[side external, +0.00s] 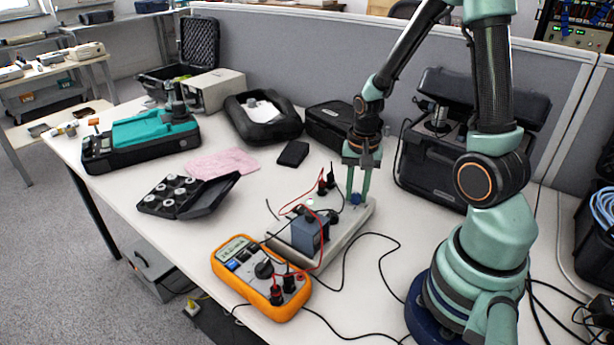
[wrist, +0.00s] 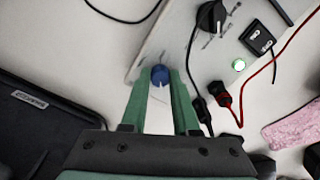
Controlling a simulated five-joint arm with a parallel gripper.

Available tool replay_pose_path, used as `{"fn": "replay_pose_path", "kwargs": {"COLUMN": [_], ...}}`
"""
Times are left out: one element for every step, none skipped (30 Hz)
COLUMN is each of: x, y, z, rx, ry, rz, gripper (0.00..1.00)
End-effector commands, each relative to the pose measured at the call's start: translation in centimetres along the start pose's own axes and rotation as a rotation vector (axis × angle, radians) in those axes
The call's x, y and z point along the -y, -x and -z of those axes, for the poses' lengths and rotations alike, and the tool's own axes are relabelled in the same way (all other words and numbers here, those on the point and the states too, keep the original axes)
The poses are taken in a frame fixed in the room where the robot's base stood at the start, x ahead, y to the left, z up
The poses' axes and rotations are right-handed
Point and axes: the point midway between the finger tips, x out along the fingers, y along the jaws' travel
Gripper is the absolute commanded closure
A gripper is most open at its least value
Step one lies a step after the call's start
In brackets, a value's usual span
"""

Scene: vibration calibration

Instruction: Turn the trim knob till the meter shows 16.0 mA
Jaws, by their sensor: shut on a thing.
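The trim knob (wrist: 159,75) is a small blue knob with a pale pointer line on a light grey panel (wrist: 150,60). My gripper (wrist: 160,82) is shut on it, one green finger on each side, in the wrist view. In the side view my gripper (side external: 358,192) points down at the blue knob (side external: 356,198) near the panel's right end. The meter (side external: 262,277) is an orange handheld multimeter at the front of the table. Its display (side external: 236,246) faces up, but the digits are too small to read.
A black knob (wrist: 211,17), a lit green lamp (wrist: 238,65) and red and black plugs (wrist: 221,97) sit close by on the panel. Leads run to the meter. A blue-grey block (side external: 309,232) stands on the fixture. A black case (side external: 437,150) stands behind on the right.

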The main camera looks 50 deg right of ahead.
Motion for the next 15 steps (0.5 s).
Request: {"fn": "replay_pose_path", "kwargs": {"x": [0.09, 0.08, 0.08, 0.07, 0.07, 0.06, 0.05, 0.04, 0.03, 0.02, 0.02, 0.01, 0.0, 0.0, -0.01], "y": [0.08, 0.08, 0.08, 0.07, 0.07, 0.07, 0.06, 0.05, 0.04, 0.04, 0.03, 0.03, 0.02, 0.02, 0.05], "z": [0.13, 0.12, 0.12, 0.11, 0.1, 0.08, 0.07, 0.06, 0.04, 0.03, 0.02, 0.01, 0.0, -0.01, -0.01], "rx": [-0.004, -0.003, -0.003, -0.003, -0.003, -0.002, -0.002, -0.001, -0.001, 0.0, 0.0, 0.0, 0.0, 0.001, 0.001], "ry": [0.0, 0.0, 0.0, 0.001, 0.001, 0.001, 0.001, 0.001, 0.001, 0.001, 0.001, 0.002, 0.002, 0.002, 0.002], "rz": [0.003, 0.003, 0.002, 0.002, 0.002, 0.002, 0.001, 0.001, 0.001, 0.0, 0.0, 0.0, 0.0, -0.001, -0.001], "gripper": [1.0, 1.0, 1.0, 0.64, 0.52, 0.41, 0.41, 0.41, 0.41, 0.41, 0.41, 0.41, 0.41, 0.41, 0.41]}}
